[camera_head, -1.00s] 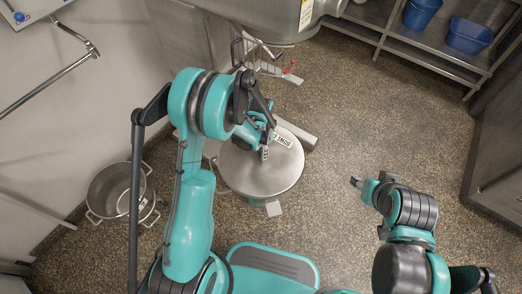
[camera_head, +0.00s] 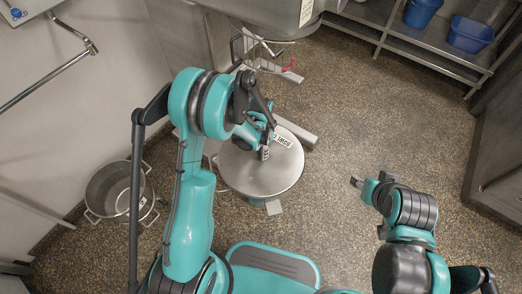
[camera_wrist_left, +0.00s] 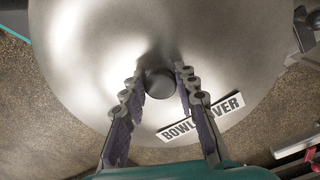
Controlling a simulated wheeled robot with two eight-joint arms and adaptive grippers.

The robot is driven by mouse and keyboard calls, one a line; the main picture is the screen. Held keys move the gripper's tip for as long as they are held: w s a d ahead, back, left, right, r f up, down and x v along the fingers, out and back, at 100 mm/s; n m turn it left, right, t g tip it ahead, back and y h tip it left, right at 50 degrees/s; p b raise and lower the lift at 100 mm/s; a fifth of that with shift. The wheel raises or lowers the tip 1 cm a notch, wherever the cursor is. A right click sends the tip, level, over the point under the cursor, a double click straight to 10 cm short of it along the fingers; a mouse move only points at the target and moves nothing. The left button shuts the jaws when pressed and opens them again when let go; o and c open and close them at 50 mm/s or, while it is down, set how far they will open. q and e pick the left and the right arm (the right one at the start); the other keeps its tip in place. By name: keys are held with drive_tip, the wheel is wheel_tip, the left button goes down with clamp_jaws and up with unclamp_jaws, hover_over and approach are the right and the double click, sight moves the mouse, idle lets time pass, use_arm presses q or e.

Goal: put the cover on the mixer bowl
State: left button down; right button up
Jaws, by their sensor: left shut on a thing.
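The bowl cover (camera_head: 262,178) is a round, brushed metal disc with a white label reading BOWL COVER, partly hidden by my gripper in the head view. It also fills most of the left wrist view (camera_wrist_left: 90,60). My left gripper (camera_head: 264,153) is shut on the cover's dark knob (camera_wrist_left: 160,83), with one finger on each side. The mixer (camera_head: 262,12) stands at the top of the head view, with its lower part partly visible. The mixer bowl cannot be made out; the cover hides what is directly below it. My right gripper (camera_head: 356,182) is apart, its jaw state unclear.
A metal pot (camera_head: 97,207) with side handles stands on the floor at the left by the wall. A metal shelf (camera_head: 432,54) with blue tubs (camera_head: 470,35) stands at the upper right. The speckled floor to the right of the cover is clear.

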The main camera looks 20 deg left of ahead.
use_arm(q)
drive_tip(key=shift+f, duration=0.1)
drive_tip(key=c, duration=1.1)
unclamp_jaws()
wheel_tip(320, 180, up, 12)
drive_tip(key=s+a+r+n+t, duration=0.1)
drive_tip(key=s+r+n+t, duration=0.2)
drive_tip(key=s+r, duration=0.3)
drive_tip(key=s+a+r+n+t, duration=0.1)
drive_tip(key=s+r+n+t, duration=0.3)
drive_tip(key=s, duration=0.6)
wheel_tip(320, 180, up, 3)
drive_tip(key=shift+s+a+f+n, duration=0.2)
drive_tip(key=shift+s+a+n, duration=0.15)
drive_tip(key=shift+n, duration=0.45)
